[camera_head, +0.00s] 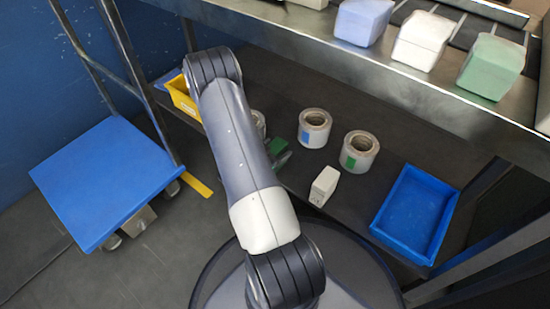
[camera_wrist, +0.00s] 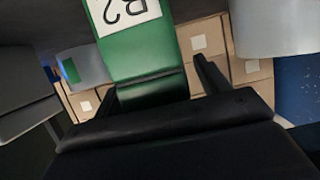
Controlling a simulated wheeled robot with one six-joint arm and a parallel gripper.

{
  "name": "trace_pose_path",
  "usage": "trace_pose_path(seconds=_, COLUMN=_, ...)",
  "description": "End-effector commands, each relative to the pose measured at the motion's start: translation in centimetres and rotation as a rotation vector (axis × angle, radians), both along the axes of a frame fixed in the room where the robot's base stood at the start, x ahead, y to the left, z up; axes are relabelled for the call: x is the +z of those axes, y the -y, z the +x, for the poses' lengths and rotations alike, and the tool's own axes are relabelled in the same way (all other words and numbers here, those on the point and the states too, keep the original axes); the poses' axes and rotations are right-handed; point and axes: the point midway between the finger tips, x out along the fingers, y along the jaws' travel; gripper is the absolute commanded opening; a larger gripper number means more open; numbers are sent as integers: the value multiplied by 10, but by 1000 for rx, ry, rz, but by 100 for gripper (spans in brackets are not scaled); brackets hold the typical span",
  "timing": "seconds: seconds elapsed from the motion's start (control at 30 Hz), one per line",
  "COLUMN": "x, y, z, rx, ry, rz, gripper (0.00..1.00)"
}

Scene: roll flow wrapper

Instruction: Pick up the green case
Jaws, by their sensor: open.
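The green case (camera_wrist: 138,62) with a white label and dark lettering fills the upper middle of the wrist view. It runs down between the two dark fingers of my gripper (camera_wrist: 157,80). My gripper is open, with a finger on either side of the case; I cannot tell whether they touch it. In the head view a small part of the green case (camera_head: 279,146) shows on the dark lower shelf (camera_head: 330,130), just right of my arm. My arm hides the rest of it and most of my gripper there.
Two label rolls (camera_head: 314,128) (camera_head: 359,152) and a small white box (camera_head: 324,186) stand right of the case. A blue tray (camera_head: 414,214) and a yellow bin (camera_head: 183,100) are farther off. The metal upper shelf (camera_head: 300,30) carries wrapped blocks. Cardboard boxes (camera_wrist: 200,42) show behind.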

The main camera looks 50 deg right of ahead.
Motion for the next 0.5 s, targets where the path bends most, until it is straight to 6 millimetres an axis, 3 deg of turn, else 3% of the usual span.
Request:
trace_pose_path(seconds=0.07, x=0, y=0, z=0, rx=0, ry=0, rz=0, gripper=69)
trace_pose_path(seconds=0.5, x=0, y=-1, z=0, rx=0, ry=0, rz=0, gripper=33)
